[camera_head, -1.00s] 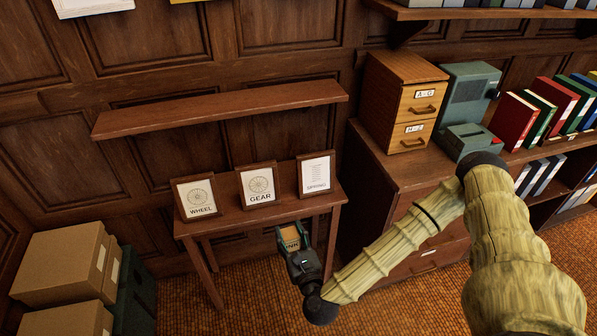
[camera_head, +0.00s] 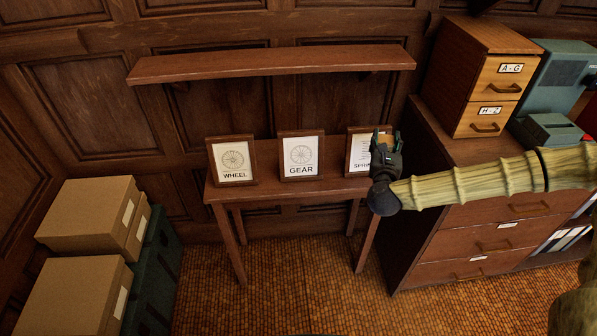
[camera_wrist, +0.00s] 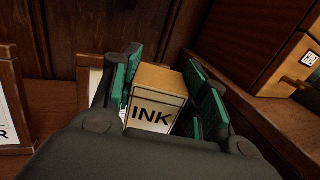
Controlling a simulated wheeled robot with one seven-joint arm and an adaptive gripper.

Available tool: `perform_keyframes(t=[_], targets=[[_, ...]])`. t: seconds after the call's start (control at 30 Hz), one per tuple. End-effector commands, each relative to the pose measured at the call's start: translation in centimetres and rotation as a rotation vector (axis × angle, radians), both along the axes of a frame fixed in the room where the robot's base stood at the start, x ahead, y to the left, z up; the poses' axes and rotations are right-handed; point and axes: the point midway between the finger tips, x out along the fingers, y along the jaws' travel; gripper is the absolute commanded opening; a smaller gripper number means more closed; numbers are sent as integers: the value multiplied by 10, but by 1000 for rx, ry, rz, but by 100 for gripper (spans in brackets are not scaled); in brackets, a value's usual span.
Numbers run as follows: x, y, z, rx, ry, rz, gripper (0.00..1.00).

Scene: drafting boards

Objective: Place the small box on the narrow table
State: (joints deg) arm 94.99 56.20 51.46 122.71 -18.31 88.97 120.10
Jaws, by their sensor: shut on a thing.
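The small box is a tan box labelled INK (camera_wrist: 152,105), held between the green finger pads of my gripper (camera_wrist: 165,95) in the wrist view. In the head view my gripper (camera_head: 385,150) is at the right end of the narrow table and hides most of the box. The narrow table (camera_head: 285,196) is dark reddish wood with thin legs, standing against the panelled wall. My gripper overlaps the right part of the SPRING frame (camera_head: 358,152). I cannot tell the box's exact height above the tabletop.
Framed cards WHEEL (camera_head: 232,160) and GEAR (camera_head: 301,156) stand on the table's back part. A wall shelf (camera_head: 270,64) hangs above. A dresser (camera_head: 480,225) with a wooden file cabinet (camera_head: 487,80) stands close on the right. Cardboard boxes (camera_head: 88,222) are at left.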

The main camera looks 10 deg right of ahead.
Motion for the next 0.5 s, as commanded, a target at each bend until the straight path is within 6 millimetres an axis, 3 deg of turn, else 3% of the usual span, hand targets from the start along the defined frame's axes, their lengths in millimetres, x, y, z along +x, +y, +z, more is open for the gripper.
perform_keyframes(t=[0.1,0.27,0.37,0.5], targets=[[14,-18,6,1,-4,-35,15],[22,-31,14,0,-1,-61,15],[25,-29,17,-1,0,-65,15],[30,-13,18,-1,0,-63,15]])
